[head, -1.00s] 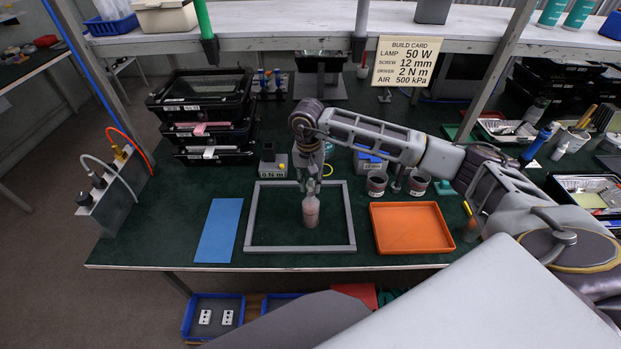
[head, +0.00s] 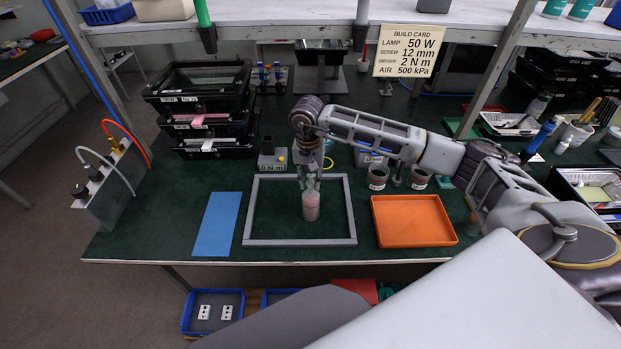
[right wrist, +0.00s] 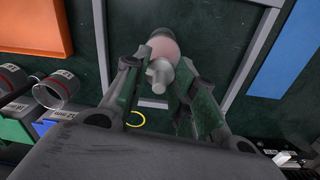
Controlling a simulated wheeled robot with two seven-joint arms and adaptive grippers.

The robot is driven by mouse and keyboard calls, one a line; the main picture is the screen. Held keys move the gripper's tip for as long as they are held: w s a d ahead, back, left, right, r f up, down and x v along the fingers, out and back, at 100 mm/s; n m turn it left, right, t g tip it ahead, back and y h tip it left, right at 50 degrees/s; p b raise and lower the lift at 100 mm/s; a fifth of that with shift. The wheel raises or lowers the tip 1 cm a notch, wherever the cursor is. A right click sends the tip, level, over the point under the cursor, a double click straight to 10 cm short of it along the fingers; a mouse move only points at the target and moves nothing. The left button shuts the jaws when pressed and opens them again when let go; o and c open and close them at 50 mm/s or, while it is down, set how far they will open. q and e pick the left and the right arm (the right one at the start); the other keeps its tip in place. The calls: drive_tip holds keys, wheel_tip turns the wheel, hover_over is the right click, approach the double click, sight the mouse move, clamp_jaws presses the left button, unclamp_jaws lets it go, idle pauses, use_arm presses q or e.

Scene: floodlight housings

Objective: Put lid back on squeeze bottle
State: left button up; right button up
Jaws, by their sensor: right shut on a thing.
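The squeeze bottle (head: 311,208), translucent with pinkish contents, stands upright inside the grey square frame (head: 349,212) on the green bench. My right gripper (head: 310,182) points down right above the bottle's top. In the right wrist view, its fingers (right wrist: 158,74) are closed around a pale grey nozzle-shaped lid (right wrist: 156,76), with the bottle's pink body (right wrist: 161,48) directly beyond it. The lid lines up with the bottle's top; whether it is fully seated cannot be told. My left gripper is not in view.
An orange tray (head: 412,222) lies right of the frame and a blue mat (head: 215,224) left of it. Cups (head: 378,178) and a grey block (head: 272,160) stand behind. Black bins (head: 205,100) are stacked at back left. An upper shelf (head: 290,30) spans the back.

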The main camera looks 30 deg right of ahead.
drive_tip(key=shift+b, duration=0.6)
idle(1.6)
drive_tip(key=shift+f+b, duration=0.15)
drive_tip(key=shift+b, duration=0.5)
idle(1.5)
idle(0.3)
drive_tip(key=o, duration=0.8)
drive_tip(key=shift+o, duration=0.2)
drive_tip(key=o, duration=0.5)
drive_tip(key=shift+r, duration=0.2)
drive_tip(key=shift+r+p, duration=1.35)
drive_tip(key=shift+r, duration=2)
